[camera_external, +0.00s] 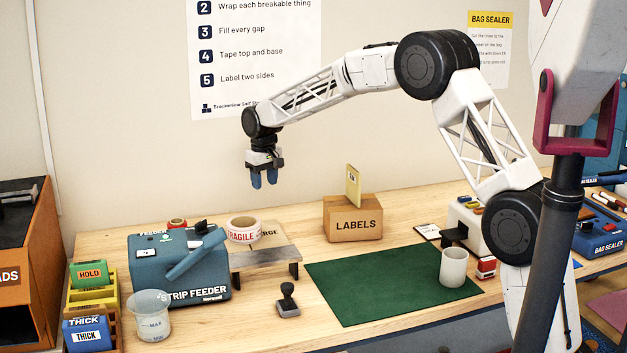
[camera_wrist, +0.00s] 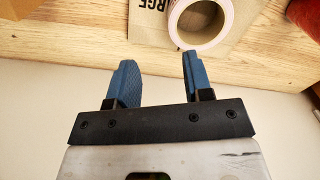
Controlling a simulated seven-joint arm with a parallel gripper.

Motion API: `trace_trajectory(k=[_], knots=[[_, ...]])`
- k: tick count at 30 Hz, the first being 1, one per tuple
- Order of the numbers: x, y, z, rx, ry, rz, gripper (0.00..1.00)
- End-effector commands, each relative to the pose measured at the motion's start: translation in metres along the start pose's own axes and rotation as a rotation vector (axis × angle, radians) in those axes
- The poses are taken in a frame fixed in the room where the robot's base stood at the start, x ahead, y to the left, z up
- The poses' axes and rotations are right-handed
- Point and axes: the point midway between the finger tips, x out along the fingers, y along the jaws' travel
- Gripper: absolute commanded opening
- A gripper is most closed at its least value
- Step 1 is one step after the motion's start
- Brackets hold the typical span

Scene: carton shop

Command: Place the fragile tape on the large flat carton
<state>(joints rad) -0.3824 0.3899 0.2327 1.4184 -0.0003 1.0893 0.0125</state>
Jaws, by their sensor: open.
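The fragile tape (camera_external: 243,237), a white roll with red lettering, appears to lie flat on the large flat carton (camera_external: 268,233), covering part of its printing. In the wrist view the roll (camera_wrist: 179,33) overlaps the brown carton (camera_wrist: 147,34), near the letters "RGE".
The blue strip feeder (camera_external: 190,282) stands left of the stand, with a red roll (camera_external: 177,224) behind it. A LABELS box (camera_external: 352,222) stands to the right. A stamp (camera_external: 288,302), a green mat (camera_external: 385,290) and a pale cup (camera_external: 453,267) are nearer the front.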

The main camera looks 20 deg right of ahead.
Motion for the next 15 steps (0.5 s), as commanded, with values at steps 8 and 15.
trace_trajectory(k=[8, 15], knots=[[-0.049, 0.04, 0.065, 0.045, 0.025, 0.002, 0.46], [-0.084, 0.071, 0.129, 0.084, 0.049, 0.004, 0.46]])
